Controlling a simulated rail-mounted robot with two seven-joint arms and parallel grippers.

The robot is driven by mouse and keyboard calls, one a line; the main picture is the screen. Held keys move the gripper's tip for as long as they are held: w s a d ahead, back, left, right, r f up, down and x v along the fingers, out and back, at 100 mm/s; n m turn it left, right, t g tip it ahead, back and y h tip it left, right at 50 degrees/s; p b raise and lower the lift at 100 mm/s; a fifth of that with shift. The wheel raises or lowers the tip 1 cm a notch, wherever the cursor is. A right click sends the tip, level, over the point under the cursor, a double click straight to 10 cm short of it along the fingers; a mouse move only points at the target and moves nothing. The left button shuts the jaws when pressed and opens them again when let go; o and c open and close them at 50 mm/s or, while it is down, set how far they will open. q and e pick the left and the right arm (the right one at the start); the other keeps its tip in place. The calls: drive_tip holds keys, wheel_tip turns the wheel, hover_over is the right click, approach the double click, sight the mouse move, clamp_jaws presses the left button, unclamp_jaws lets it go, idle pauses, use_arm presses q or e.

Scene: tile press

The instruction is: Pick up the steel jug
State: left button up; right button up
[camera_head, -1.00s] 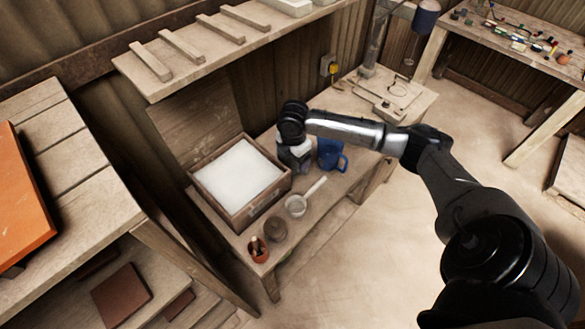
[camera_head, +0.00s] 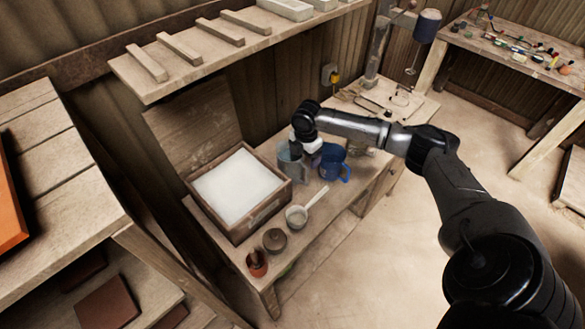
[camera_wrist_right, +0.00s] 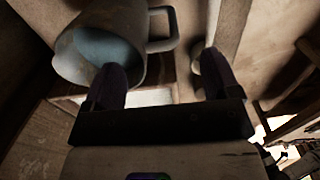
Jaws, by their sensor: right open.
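The steel jug (camera_head: 289,165) is a grey metal jug standing upright on the bench, between the wooden box and a blue jug (camera_head: 331,162). In the right wrist view the steel jug (camera_wrist_right: 120,25) fills the upper left, with its open mouth and its handle (camera_wrist_right: 170,30) showing. My right gripper (camera_head: 308,146) is above and right of the steel jug. In the wrist view its fingers (camera_wrist_right: 162,75) are apart; the left finger overlaps the jug's mouth and the handle shows between the fingers. I cannot tell whether they touch. My left gripper is not seen.
A wooden box (camera_head: 201,204) of white material stands left of the jug. A white handled sieve or ladle (camera_head: 297,216), a brown bowl (camera_head: 274,240) and a terracotta pot (camera_head: 257,263) stand along the front. A shelf (camera_head: 190,67) overhangs the back.

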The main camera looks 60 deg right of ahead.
sight(304, 165)
drive_tip(key=shift+f, duration=2.7)
drive_tip(key=shift+c, duration=0.2)
drive_tip(key=c, duration=1.2)
drive_tip(key=shift+r, duration=0.1)
drive_tip(key=shift+c, duration=0.7)
drive_tip(key=shift+r, duration=0.25)
